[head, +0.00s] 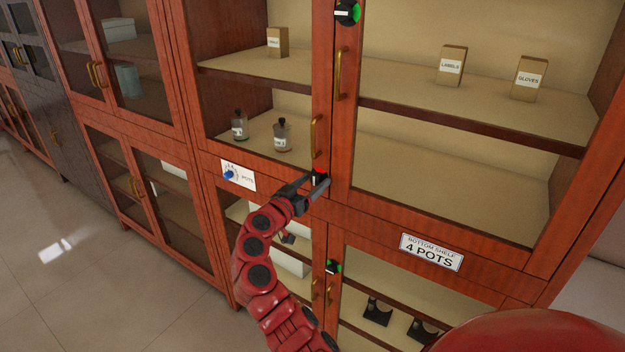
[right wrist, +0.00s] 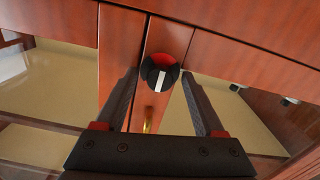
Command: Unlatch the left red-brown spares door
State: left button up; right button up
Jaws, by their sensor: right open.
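The left glazed door (head: 322,100) of the red-brown cabinet's upper pair appears closed, with a brass handle (head: 316,137). Below the handle sits a round latch knob (head: 319,178), black and red, partly hidden by my gripper. In the right wrist view the knob (right wrist: 160,73) shows a white bar, roughly upright in that picture, with red beside it. My right gripper (head: 312,187) is open; its two fingers stand on either side of the knob in the wrist view, and nothing is gripped. Contact with the knob cannot be told. My left gripper is out of view.
The neighbouring right door's knob (head: 347,12) shows green, as does a lower door's knob (head: 333,267). Two bottles (head: 283,135) stand behind the left door's glass. A dial sign (head: 238,175) and a "4 POTS" sign (head: 431,252) are on the frame. Floor (head: 90,270) at left is clear.

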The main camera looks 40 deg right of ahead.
jog(key=shift+w+d, duration=0.1)
jog(key=shift+d, duration=0.05)
grip_shut()
dwell(0.4)
